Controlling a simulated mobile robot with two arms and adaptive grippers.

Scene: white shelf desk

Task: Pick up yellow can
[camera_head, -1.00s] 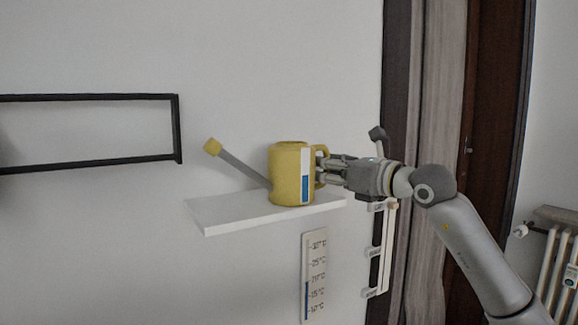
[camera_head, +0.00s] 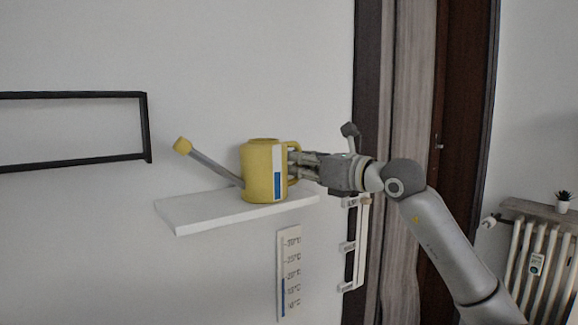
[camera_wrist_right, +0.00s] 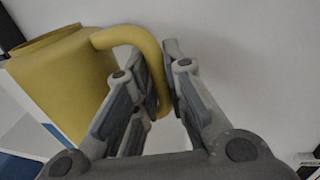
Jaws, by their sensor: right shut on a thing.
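The yellow watering can (camera_head: 257,172) stands upright at the white wall shelf (camera_head: 200,212) in the head view. Its grey spout with a yellow tip points up and left, and its handle is on the right. My right gripper (camera_head: 296,166) reaches in from the right and is shut on the handle. In the right wrist view the yellow handle (camera_wrist_right: 130,36) curves down between the fingers of my right gripper (camera_wrist_right: 163,95), with the can body (camera_wrist_right: 62,80) to the left. I cannot tell whether the can's base touches the shelf. My left gripper is not in view.
A black frame shelf (camera_head: 149,127) is on the wall at left. A thermometer panel (camera_head: 289,275) hangs below the white shelf. A white rack (camera_head: 358,245), a curtain (camera_head: 398,120) and a radiator (camera_head: 535,260) stand to the right.

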